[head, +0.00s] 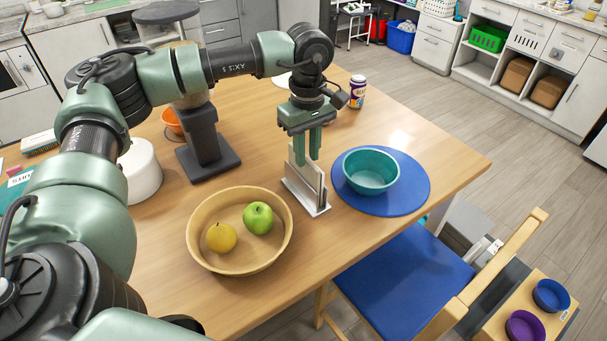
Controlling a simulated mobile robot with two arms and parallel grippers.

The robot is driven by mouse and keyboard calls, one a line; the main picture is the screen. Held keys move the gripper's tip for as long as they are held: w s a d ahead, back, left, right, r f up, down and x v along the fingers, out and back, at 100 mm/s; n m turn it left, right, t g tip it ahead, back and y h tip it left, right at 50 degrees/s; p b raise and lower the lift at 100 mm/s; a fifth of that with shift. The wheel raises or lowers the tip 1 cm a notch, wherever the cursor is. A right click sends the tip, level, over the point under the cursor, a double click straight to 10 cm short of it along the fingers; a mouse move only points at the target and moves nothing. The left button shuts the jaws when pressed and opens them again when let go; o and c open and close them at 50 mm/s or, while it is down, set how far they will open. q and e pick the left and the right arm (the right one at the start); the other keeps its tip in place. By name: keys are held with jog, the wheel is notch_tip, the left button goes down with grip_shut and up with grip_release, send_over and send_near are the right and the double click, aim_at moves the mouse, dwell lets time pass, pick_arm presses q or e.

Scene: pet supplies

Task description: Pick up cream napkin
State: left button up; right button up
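A napkin holder (318,209) with a pale base stands on the wooden table between the fruit bowl and the blue mat. Cream napkin material (305,181) stands upright in it, partly hidden by my fingers. My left gripper (307,160) points straight down at the top of the holder. Its two green fingers are apart with a narrow gap, overlapping the upper part of the napkin in this view. I cannot tell whether they touch it. My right gripper is not in view.
A wooden bowl (203,258) with a green apple (258,218) and a yellow fruit (221,237) is at the left front. A teal bowl (371,172) sits on a round blue mat (407,197) at right. A can (357,92) stands behind. A blue chair (400,285) is at the table's front edge.

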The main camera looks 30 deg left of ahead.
pick_arm(q)
grip_shut()
jog(key=shift+r, duration=0.15)
dwell(1.3)
